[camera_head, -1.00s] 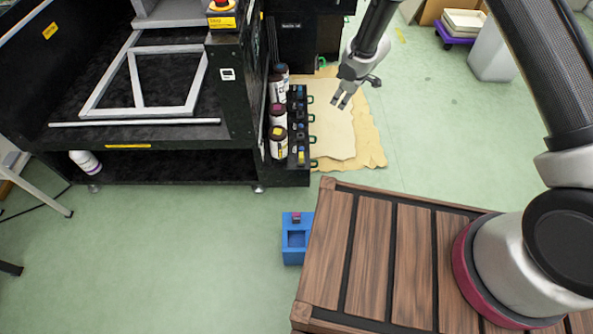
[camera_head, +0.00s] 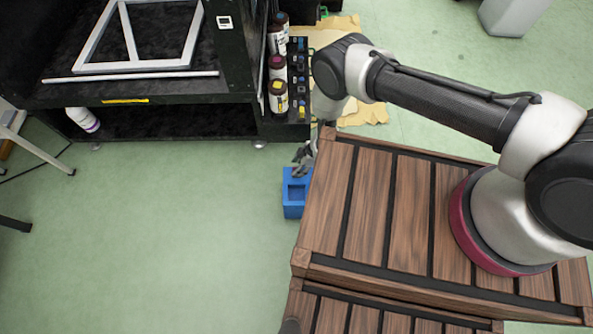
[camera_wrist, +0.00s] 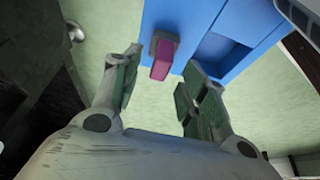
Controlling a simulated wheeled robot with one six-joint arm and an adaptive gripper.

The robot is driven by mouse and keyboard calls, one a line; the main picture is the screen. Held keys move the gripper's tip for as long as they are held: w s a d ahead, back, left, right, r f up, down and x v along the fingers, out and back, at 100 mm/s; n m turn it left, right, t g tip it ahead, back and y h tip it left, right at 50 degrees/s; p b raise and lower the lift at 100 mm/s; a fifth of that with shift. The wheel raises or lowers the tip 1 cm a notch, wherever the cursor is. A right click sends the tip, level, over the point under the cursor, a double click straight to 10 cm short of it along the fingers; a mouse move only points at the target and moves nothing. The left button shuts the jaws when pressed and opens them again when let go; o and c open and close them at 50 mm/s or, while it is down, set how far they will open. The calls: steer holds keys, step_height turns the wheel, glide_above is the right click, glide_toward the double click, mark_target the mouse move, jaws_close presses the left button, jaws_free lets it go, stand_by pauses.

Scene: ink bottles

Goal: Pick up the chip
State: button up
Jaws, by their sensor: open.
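The chip (camera_wrist: 164,58) is a small magenta piece in a dark grey mount on the blue box (camera_wrist: 190,14) in the wrist view. The box also shows in the head view (camera_head: 293,208), where my gripper covers the chip. My gripper (camera_wrist: 160,78) is open and empty. Its two fingers lie on either side of the chip's line, with the chip just ahead between the tips. I cannot tell whether they touch it. In the head view my gripper (camera_head: 303,158) is over the far end of the box.
A wooden-slatted deck (camera_head: 370,210) stands right beside the box. A black printer (camera_head: 180,120) with ink bottles (camera_head: 278,97) on its side rack is behind. Green floor (camera_head: 190,230) left of the box is clear.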

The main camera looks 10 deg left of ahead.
steer(key=shift+x, duration=1.45)
steer(key=c, duration=0.9)
steer(key=shift+c, duration=0.2)
